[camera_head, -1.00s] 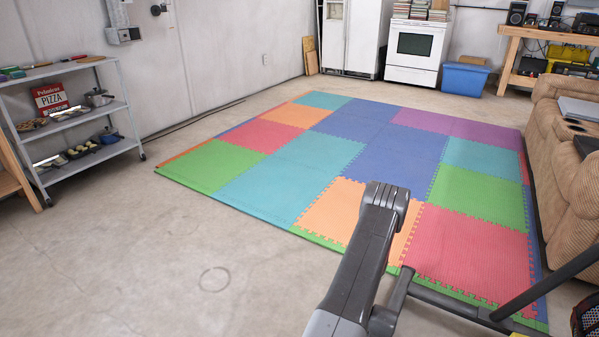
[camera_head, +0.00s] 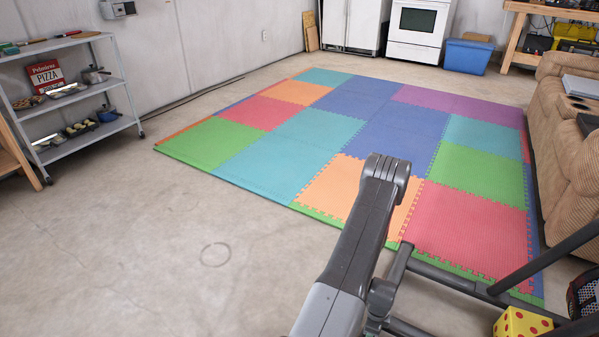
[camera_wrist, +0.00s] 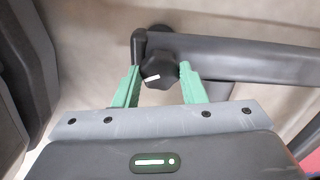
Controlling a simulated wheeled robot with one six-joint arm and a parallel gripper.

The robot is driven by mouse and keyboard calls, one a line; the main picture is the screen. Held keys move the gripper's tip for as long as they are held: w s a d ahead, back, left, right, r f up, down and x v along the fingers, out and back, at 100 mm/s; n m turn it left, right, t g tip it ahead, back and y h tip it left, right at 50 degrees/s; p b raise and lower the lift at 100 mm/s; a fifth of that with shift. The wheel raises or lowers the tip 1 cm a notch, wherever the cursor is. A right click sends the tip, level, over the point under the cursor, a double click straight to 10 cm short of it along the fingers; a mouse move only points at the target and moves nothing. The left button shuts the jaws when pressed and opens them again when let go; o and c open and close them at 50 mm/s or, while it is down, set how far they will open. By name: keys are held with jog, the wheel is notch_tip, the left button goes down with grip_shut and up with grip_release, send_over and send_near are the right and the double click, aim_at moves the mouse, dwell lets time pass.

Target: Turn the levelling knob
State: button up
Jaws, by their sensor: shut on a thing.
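The levelling knob (camera_wrist: 158,70) is a black lobed knob with a white mark, at the end of a dark grey bar (camera_wrist: 255,62) in the wrist view. My gripper (camera_wrist: 158,72) has two green fingers, one on each side of the knob, and is shut on it. The lower part of the knob is close to the gripper's grey front plate. In the head view the knob and my gripper are not visible. A dark grey frame bar (camera_head: 450,280) shows there at the lower right.
Coloured foam mats (camera_head: 330,150) cover the middle floor. A tan recliner (camera_head: 565,140) stands at the right. A yellow die with red dots (camera_head: 520,324) is at the lower right. A metal shelf (camera_head: 75,100) stands at the left. Bare concrete floor lies at the front left.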

jog(key=shift+m+b, duration=0.45)
jog(key=shift+m, duration=1.25)
jog(key=shift+m, duration=0.5)
jog(key=shift+m+b, duration=0.4)
jog(key=shift+m, duration=0.7)
jog(key=o, duration=0.4)
jog(key=shift+o, duration=0.2)
jog(key=shift+r, duration=0.15)
